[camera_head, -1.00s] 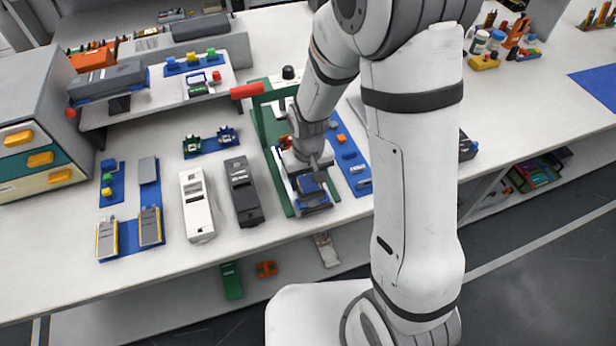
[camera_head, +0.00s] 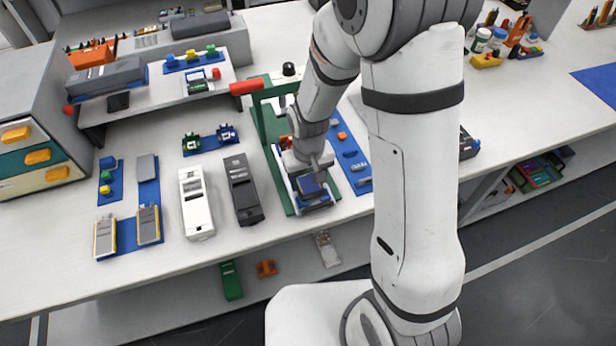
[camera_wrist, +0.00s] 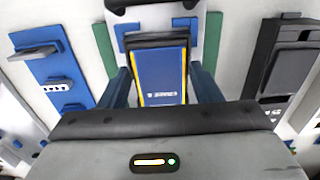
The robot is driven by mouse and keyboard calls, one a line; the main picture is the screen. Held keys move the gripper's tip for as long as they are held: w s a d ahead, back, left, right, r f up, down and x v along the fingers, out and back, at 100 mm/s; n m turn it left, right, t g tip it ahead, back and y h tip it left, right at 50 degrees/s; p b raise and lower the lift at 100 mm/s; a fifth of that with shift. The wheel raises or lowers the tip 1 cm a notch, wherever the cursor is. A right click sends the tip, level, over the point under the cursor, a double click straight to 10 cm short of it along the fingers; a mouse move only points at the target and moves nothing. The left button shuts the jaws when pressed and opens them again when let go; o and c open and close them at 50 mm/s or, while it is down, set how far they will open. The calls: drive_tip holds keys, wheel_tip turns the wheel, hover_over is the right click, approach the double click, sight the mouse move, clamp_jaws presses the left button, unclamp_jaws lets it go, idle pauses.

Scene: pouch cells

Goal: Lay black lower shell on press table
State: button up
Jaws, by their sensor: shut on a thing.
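My gripper (camera_head: 310,180) is over the white table of the green press (camera_head: 278,165) and points down. In the wrist view, its dark blue fingers (camera_wrist: 162,88) are shut on a dark-edged block (camera_wrist: 158,42) with a blue, yellow-edged, lettered face. I cannot tell whether this block is the black lower shell. In the head view the block (camera_head: 309,186) sits low over or on the press table (camera_head: 318,206); contact is hidden. A black shell-like housing (camera_head: 244,190) lies on the bench left of the press, and it also shows in the wrist view (camera_wrist: 288,58).
A white housing (camera_head: 196,203) lies left of the black one. Pouch cells (camera_head: 105,238) lie on a blue mat further left. The press's red handle (camera_head: 246,88) sticks out leftward. A blue mat (camera_head: 363,186) with small parts lies close right of the press.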

drive_tip(key=shift+f+b, duration=0.35)
drive_tip(key=shift+f, duration=0.1)
drive_tip(key=o, duration=1.1)
drive_tip(key=shift+r, duration=3.9)
